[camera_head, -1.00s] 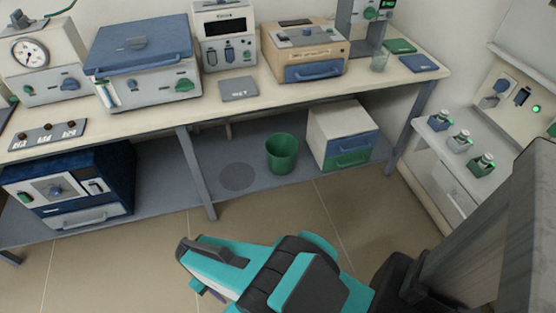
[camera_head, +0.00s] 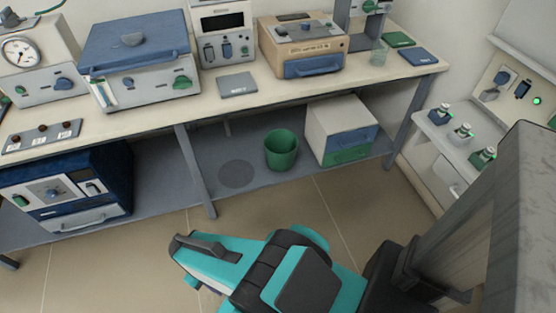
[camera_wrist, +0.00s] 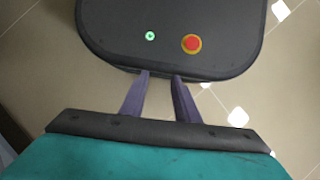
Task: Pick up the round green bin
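The round green bin (camera_head: 281,152) stands upright on the grey lower shelf (camera_head: 215,158) under the bench, in the head view. Its open top faces up, and I see nothing holding it. My gripper (camera_wrist: 161,76) shows in the wrist view, with two purple fingers apart and nothing between them. It points down over my own dark base, and the bin is not in that view. In the head view my arm is in front of the bench, with the gripper fingers mostly hidden behind it, well apart from the bin.
A white drawer box (camera_head: 341,130) with blue and green fronts stands right of the bin. A bench leg (camera_head: 196,170) and a dark round patch (camera_head: 237,174) are to its left. The benchtop (camera_head: 200,105) overhangs it. The tiled floor (camera_head: 125,255) in front is clear.

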